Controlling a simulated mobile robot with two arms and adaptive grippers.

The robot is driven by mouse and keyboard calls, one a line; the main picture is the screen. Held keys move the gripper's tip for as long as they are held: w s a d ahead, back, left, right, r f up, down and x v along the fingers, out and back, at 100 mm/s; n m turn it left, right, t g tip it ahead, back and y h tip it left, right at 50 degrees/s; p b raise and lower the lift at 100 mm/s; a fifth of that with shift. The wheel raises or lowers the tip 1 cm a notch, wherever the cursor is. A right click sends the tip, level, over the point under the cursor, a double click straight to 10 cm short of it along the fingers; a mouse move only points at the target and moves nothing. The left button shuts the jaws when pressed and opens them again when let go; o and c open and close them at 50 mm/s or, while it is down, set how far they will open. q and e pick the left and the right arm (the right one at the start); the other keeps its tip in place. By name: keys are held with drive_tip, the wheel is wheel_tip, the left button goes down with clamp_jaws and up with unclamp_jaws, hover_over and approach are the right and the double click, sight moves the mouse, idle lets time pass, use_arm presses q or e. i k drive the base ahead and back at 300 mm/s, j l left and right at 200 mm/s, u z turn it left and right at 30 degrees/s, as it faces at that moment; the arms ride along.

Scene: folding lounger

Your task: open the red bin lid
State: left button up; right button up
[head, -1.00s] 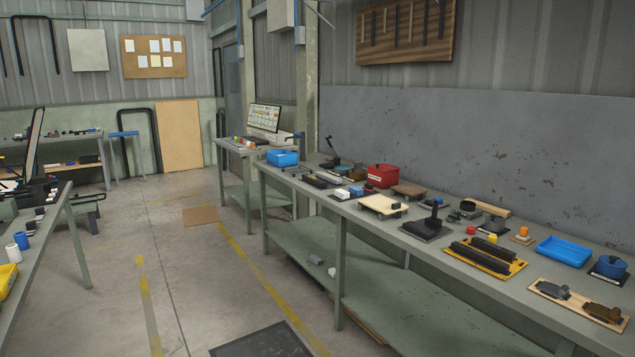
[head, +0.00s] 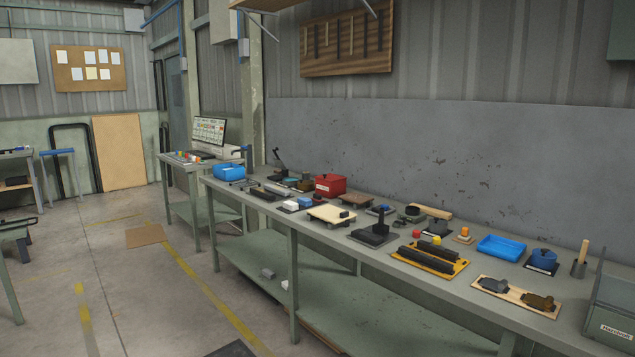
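A small red bin (head: 330,184) stands towards the back of the long green workbench, in the middle of the head view. It looks closed on top, with a dark spot on its upper face; the lid's edge is too small to make out. Neither of my grippers shows in the head view.
The long workbench (head: 400,283) holds a blue bin (head: 229,172), a cream board (head: 332,213), a yellow tray (head: 429,260), a blue tray (head: 501,247) and a wooden board (head: 516,297). A grey box (head: 612,318) stands at the right.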

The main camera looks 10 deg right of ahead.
sight(329, 177)
drive_tip(key=i+l+u, duration=0.15)
drive_tip(key=i, duration=0.85)
